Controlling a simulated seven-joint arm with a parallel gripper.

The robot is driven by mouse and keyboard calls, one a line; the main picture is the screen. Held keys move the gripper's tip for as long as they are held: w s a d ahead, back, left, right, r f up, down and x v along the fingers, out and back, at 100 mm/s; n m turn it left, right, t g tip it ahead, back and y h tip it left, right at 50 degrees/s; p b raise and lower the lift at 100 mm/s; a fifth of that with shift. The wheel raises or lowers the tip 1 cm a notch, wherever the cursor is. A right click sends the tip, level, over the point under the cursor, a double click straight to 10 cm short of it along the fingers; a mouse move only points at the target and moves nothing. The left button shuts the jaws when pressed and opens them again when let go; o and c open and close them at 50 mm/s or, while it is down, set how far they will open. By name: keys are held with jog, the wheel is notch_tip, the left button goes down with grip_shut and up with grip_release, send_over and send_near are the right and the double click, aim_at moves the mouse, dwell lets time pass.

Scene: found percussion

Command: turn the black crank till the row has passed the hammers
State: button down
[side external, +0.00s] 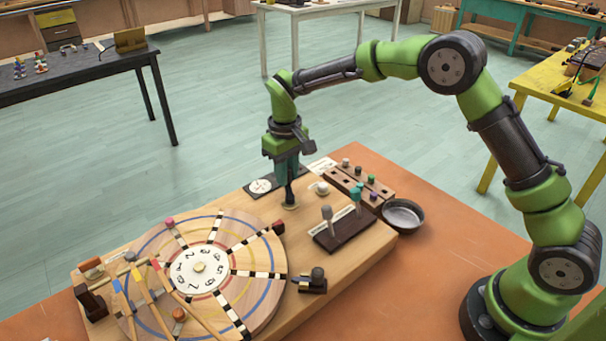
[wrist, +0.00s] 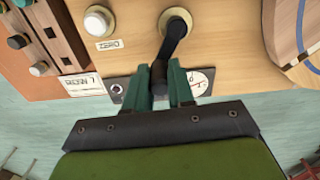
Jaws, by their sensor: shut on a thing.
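The black crank (wrist: 178,40) rises from a round hub on the wooden base, and its handle end lies between my gripper's teal fingers (wrist: 160,88). My gripper (side external: 288,180) is shut on the crank, pointing down at the back of the base in the side view. The crank (side external: 290,195) is partly hidden there by the fingers. The round wooden wheel (side external: 255,312) carries radial black-and-white rows and a white numbered dial (side external: 202,268). Several stick hammers (side external: 140,285) with coloured heads reach over the wheel's left front. Which row the task means, I cannot tell.
A white knob (wrist: 98,20) beside a ZERO label is close to the crank. A dark block with upright pegs (side external: 343,230), a peg rack (side external: 352,187) and a metal bowl (side external: 402,215) are to the right. A small dark device (side external: 316,282) is right of the wheel.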

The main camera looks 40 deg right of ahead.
aim_at(290, 169)
jog(key=c, duration=1)
grip_release()
jog(key=shift+o, duration=0.2)
notch_tip(290, 169, up, 17)
jog(key=s+d+m+t+y, duration=0.1)
jog(key=s+d+m+t, duration=0.1)
jog(key=s, duration=1.1)
jog(key=s+d+m+t+y, duration=0.1)
jog(key=s+d+t, duration=0.4)
jog(key=s, duration=0.9)
jog(key=shift+s+f+m, duration=0.15)
jog(key=shift+f+m, duration=0.1)
jog(key=shift+m, duration=0.65)
